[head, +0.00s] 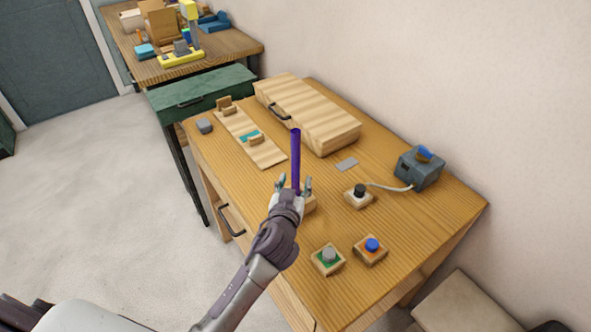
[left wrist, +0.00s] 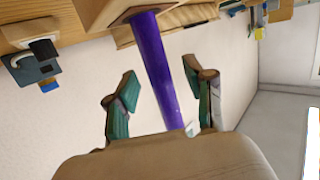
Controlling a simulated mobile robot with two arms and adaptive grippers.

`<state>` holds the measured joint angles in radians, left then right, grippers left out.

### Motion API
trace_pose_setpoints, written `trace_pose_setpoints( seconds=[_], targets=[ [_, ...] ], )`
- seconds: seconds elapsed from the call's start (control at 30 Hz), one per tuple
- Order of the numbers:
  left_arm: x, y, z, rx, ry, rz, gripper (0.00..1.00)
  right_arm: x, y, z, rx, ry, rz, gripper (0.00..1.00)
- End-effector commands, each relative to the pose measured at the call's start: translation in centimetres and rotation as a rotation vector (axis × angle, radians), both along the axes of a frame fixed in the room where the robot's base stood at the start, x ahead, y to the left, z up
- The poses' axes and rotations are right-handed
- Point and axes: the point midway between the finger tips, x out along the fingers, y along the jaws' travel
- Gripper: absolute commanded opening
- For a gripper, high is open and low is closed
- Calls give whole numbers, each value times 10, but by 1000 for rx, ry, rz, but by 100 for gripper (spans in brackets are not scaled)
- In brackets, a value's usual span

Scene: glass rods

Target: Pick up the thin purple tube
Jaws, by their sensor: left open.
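The thin purple tube (head: 296,160) stands upright in a small wooden block (head: 309,204) on the wooden table. My left gripper (head: 293,185) is at the lower part of the tube in the head view, and it hides part of the block. In the left wrist view the purple tube (left wrist: 158,70) passes between the two open fingers (left wrist: 163,88), with a gap on each side. The fingers do not close on it. My right gripper is not in view.
A wooden case (head: 310,115) lies behind the tube. A black-knobbed block (head: 359,195) is wired to a grey box (head: 419,170) at the right. Green-based (head: 328,260) and blue-buttoned (head: 371,248) blocks sit at the front. A slotted wooden board (head: 249,138) lies at the left.

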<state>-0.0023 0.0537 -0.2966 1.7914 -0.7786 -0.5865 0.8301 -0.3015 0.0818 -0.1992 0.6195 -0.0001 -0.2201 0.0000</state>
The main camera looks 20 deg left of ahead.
Motion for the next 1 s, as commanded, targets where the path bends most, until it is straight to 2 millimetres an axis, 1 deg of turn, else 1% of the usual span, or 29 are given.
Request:
trace_pose_setpoints(
  seconds=[0.03, 0.13, 0.37, 0.6, 0.67, 0.7, 1.0],
  targets=[
    [6, 1, 0, 3, -1, -1, 53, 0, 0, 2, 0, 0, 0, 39],
    [12, 2, -3, 1, 1, 0, 53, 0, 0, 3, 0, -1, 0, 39],
    [13, 2, -4, 0, 1, 0, 53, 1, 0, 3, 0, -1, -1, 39],
    [13, 2, -4, 0, 1, 0, 13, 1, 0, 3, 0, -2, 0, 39],
    [13, 2, -4, 0, 1, 0, 3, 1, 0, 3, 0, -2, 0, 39],
    [13, 2, -4, 0, 1, 0, 0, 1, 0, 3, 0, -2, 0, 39],
    [13, 2, -3, 0, 1, 0, 0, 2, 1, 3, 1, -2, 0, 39]
  ],
)
